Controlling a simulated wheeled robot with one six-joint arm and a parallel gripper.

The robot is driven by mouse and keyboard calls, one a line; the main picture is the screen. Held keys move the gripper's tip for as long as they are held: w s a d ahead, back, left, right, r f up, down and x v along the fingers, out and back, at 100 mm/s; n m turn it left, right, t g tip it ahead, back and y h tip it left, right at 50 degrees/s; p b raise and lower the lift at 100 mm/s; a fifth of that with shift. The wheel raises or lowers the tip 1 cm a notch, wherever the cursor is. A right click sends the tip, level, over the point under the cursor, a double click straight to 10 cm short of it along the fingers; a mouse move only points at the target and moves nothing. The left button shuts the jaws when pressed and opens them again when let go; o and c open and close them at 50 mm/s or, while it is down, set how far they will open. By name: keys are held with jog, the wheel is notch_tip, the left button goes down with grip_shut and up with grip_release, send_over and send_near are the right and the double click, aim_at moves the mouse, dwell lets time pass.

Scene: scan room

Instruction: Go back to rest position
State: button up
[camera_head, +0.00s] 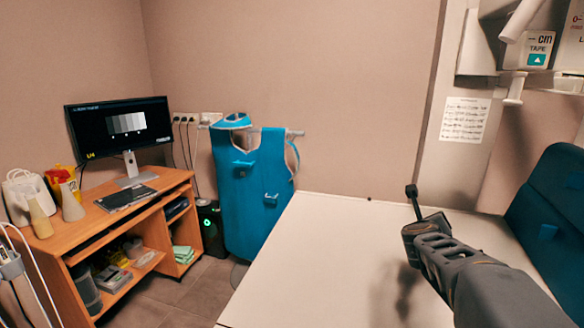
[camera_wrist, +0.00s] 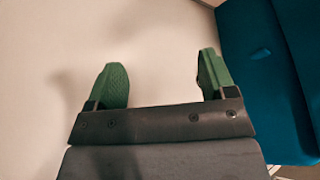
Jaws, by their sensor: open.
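My gripper (camera_wrist: 162,82) shows in the wrist view with its two green fingers spread wide apart. Nothing is between them. Below the fingers is the pale top of the white table (camera_wrist: 60,30). In the head view my arm reaches in from the lower right, and my gripper (camera_head: 418,208) is above the table (camera_head: 310,255). The fingers are small and partly hidden there by the wrist.
A blue padded chair or cushion (camera_head: 548,205) stands at the right, close to my arm; it also shows in the wrist view (camera_wrist: 262,60). A wooden desk (camera_head: 125,225) with a monitor (camera_head: 120,128) is at the left. A blue apron (camera_head: 252,190) hangs behind the table. Wall equipment (camera_head: 515,45) overhangs at upper right. The tabletop is clear.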

jog(key=s+a+r+n+y+p, duration=0.1)
jog(key=s+a+n+y+p, duration=0.15)
jog(key=a+n, duration=0.4)
jog(key=s+a+r+n+g+y+p, duration=0.1)
jog(key=s+a+n+y, duration=0.1)
jog(key=a+n+y, duration=0.4)
jog(key=s+a+r+n+y+p, duration=0.1)
jog(key=s+a+n+p, duration=0.1)
jog(key=a+n, duration=0.45)
jog(key=s+f+n+g+p, duration=0.1)
jog(key=s+n+g+p, duration=0.1)
jog(key=s+n, duration=0.5)
jog(key=s+a+f+n+g+p, duration=0.1)
jog(key=s+f+n+g+p, duration=0.1)
jog(key=s+n+g, duration=0.3)
jog(key=s+n, duration=0.2)
jog(key=n, duration=0.1)
jog(key=shift+s+f+h, duration=0.2)
jog(key=shift+s+h, duration=0.15)
jog(key=shift+s, duration=0.05)
jog(key=shift+s+d+f+n, duration=0.2)
jog(key=shift+s+n, duration=0.2)
jog(key=shift+n, duration=0.2)
jog(key=shift+c, duration=0.3)
